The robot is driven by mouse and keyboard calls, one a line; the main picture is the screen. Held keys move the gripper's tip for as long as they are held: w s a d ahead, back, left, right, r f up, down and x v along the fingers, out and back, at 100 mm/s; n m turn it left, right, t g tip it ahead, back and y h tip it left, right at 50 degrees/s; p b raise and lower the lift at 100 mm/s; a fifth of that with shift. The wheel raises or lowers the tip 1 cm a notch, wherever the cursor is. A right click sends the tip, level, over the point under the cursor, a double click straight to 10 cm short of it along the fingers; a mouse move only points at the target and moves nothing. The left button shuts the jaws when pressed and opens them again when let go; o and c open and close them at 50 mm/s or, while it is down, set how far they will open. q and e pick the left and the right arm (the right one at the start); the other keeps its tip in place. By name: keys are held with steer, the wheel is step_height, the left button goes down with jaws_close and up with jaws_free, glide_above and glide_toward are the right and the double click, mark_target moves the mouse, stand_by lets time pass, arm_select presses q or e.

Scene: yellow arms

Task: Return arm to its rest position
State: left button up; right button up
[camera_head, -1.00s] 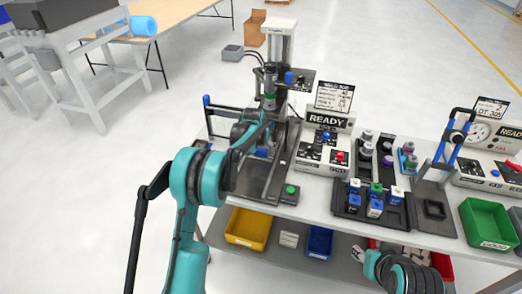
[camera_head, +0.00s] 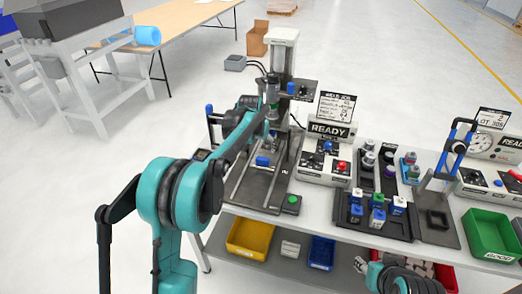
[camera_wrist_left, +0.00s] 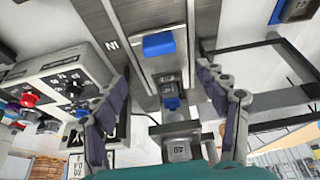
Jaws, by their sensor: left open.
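My left arm comes in from the left in the head view, and its wrist is beside the press station (camera_head: 281,60) on the bench. My left gripper (camera_wrist_left: 165,105) shows best in the wrist view, where its two dark fingers are spread wide. No held object shows between them. Behind them is the station's grey track, with a blue block (camera_wrist_left: 158,44) on it. The blue block also shows in the head view (camera_head: 262,161), on the dark station base. In the head view my left fingertips are hard to make out.
A control box with a READY sign (camera_head: 329,131) stands right of the station. A black tray (camera_head: 352,221) holds several blue, green and purple-topped parts. A green bin (camera_head: 490,235) is at the right. Yellow (camera_head: 249,237) and blue (camera_head: 321,252) bins sit below.

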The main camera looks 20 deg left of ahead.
arm_select(q)
steer(key=shift+r, duration=0.1)
stand_by(0.3)
steer(key=s+d+r+t, duration=0.1)
steer(key=s+r, duration=0.3)
steer(key=s, duration=0.5)
steer(key=s+d+r, duration=0.1)
steer(key=s+r, duration=0.3)
steer(key=s, duration=0.5)
steer(key=s+f, duration=0.3)
steer(key=s, duration=0.7)
steer(key=s+f+t+b, duration=0.1)
steer(key=s+f, duration=0.3)
steer(key=s, duration=0.6)
steer(key=shift+s+d+t, duration=0.25)
steer(key=shift+d+t, duration=0.05)
steer(key=shift+d, duration=0.1)
steer(key=shift+f, duration=0.1)
